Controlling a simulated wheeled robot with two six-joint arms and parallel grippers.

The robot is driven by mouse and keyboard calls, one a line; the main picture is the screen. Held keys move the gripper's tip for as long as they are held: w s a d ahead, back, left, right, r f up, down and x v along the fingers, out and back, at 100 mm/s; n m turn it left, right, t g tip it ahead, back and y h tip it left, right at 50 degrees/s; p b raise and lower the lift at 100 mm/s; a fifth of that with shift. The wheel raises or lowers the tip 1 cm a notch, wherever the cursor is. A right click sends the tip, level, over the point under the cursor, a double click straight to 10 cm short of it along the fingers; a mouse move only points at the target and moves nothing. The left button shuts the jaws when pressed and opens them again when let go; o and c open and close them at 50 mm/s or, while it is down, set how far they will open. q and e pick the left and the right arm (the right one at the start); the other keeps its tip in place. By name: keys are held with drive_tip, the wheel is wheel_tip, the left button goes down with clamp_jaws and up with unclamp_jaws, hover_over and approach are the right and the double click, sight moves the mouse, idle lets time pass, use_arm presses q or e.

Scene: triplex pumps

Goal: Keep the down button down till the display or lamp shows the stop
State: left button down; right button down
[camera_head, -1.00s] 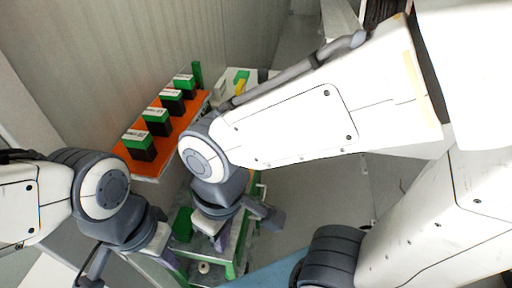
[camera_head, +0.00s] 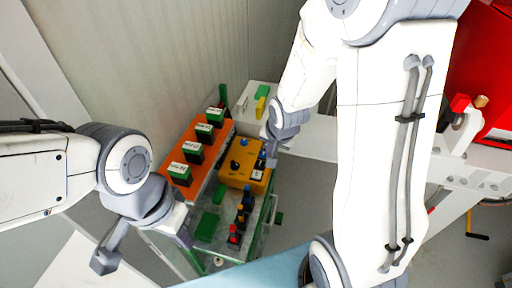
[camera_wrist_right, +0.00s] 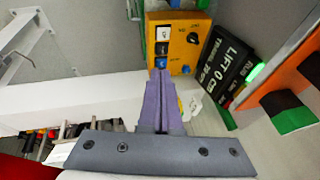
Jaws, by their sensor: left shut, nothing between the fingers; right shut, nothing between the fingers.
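The yellow control box (camera_head: 238,176) stands beyond the orange shelf's right side, with knobs and buttons on its face. Which button is the down one I cannot read. A black display (camera_wrist_right: 224,65) reads "LIFT 0 cm"; its lower line is unclear. A green lamp (camera_wrist_right: 257,73) glows beside it. My right gripper (camera_wrist_right: 160,74) is shut and empty, its tips over the button column; contact is unclear. My left gripper (camera_head: 186,238) is shut and empty.
An orange shelf (camera_head: 211,163) carries several green-and-black labelled blocks. A green-framed cart (camera_head: 205,228) with small coloured parts stands in front. Red equipment (camera_head: 488,70) is at the far right. Grey floor (camera_head: 300,205) is open between cart and my right arm.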

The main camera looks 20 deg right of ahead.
drive_tip(key=w+d+f+m+t, duration=0.2)
drive_tip(key=w+f+m, duration=0.4)
drive_tip(key=w+m, duration=0.25)
drive_tip(key=m+t+y, duration=0.2)
drive_tip(key=m+t, duration=0.1)
drive_tip(key=m, duration=0.6)
hover_over(260, 161)
drive_tip(key=s, duration=0.2)
wheel_tip(260, 161, down, 5)
drive_tip(key=shift+s+d, duration=0.1)
wheel_tip(260, 161, down, 8)
drive_tip(key=b, duration=0.7)
drive_tip(key=shift+f+b, duration=0.3)
drive_tip(key=shift+f, duration=0.05)
drive_tip(key=shift+f, duration=0.4)
drive_tip(key=shift+s+f+b, duration=0.1)
drive_tip(key=shift+f+b, duration=0.45)
drive_tip(key=shift+b, duration=0.05)
idle(3.0)
